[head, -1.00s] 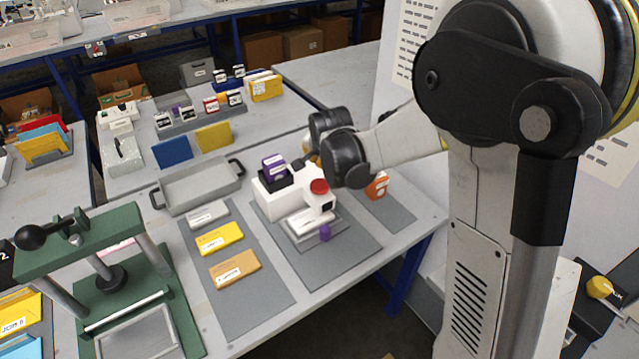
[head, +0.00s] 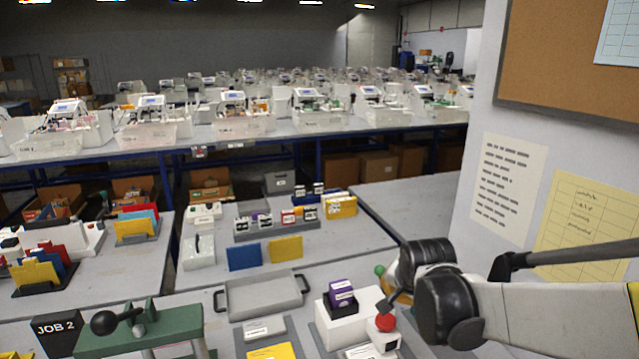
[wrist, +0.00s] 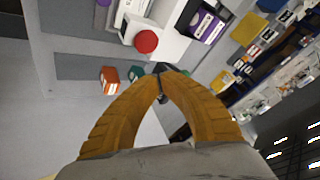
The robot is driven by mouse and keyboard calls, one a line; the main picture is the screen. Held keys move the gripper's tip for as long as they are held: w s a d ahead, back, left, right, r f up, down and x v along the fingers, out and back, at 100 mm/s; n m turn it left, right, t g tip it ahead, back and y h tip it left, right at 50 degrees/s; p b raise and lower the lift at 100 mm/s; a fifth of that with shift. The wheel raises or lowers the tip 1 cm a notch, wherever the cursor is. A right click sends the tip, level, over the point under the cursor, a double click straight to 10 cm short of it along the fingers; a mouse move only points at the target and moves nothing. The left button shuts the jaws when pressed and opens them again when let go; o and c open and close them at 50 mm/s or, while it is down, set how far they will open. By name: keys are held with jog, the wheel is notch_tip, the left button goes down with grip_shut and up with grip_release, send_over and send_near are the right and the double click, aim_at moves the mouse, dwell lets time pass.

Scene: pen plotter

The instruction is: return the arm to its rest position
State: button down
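My gripper (wrist: 161,74) shows in the wrist view as two ribbed orange-yellow fingers. They curve together and meet at dark tips, with no clear object between them. In the head view my black wrist and pale forearm reach in from the lower right. The gripper end there is mostly hidden behind the wrist, above the bench and right of the white plotter block (head: 342,322). A red round cap (head: 385,322) lies just below it in the head view; it also shows in the wrist view (wrist: 146,41), apart from the fingertips.
A purple box (head: 341,292) sits in a dark holder on the block. A grey tray (head: 262,297) and a green press (head: 140,332) stand to the left. A wall panel with papers (head: 507,180) rises at right. Small orange (wrist: 109,79) and green items lie near the fingers.

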jog(key=s+r+n, duration=0.3)
jog(key=s+n, duration=0.4)
jog(key=s, duration=1.7)
jog(key=shift+s+r+n+y, duration=0.2)
jog(key=shift+n+y, duration=0.1)
jog(key=shift+n, duration=0.1)
